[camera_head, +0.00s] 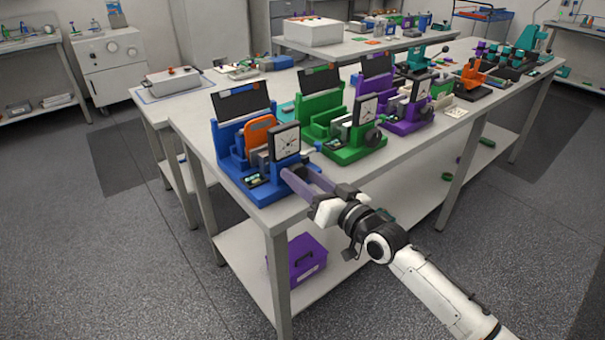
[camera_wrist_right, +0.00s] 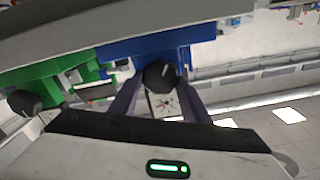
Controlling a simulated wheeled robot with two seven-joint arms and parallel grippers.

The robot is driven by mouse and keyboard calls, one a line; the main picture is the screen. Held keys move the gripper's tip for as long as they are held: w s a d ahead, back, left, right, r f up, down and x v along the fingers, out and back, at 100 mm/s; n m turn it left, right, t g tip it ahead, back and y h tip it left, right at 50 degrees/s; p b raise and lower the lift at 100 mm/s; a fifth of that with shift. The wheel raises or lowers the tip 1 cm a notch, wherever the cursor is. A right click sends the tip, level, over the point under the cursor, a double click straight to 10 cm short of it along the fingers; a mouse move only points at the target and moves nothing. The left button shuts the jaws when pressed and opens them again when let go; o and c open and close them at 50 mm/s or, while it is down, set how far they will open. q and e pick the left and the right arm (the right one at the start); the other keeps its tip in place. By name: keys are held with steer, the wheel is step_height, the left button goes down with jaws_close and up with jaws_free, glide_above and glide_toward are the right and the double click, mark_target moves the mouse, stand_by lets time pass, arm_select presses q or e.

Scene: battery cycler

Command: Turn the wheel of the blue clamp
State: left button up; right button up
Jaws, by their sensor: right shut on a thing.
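The blue clamp (camera_head: 232,172) stands at the near left corner of the long table, with an orange block and a square dial on it. Its black wheel (camera_wrist_right: 161,75) shows in the right wrist view, between the two fingers of my right gripper (camera_wrist_right: 160,84). In the head view my right gripper (camera_head: 300,176) reaches in from the right to the clamp's front, and its fingers hide most of the wheel. The gripper is shut on the wheel. My left gripper is in neither view.
A green clamp (camera_head: 322,135) and a purple clamp (camera_head: 405,117) stand in a row behind the blue one, close to my right gripper's far side. A purple box (camera_head: 306,262) sits on the lower shelf. The floor at the left is clear.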

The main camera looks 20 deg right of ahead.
steer(key=o, duration=1)
steer(key=shift+o, duration=0.2)
steer(key=v, duration=1)
steer(key=shift+s, duration=0.15)
steer(key=shift+d, duration=0.1)
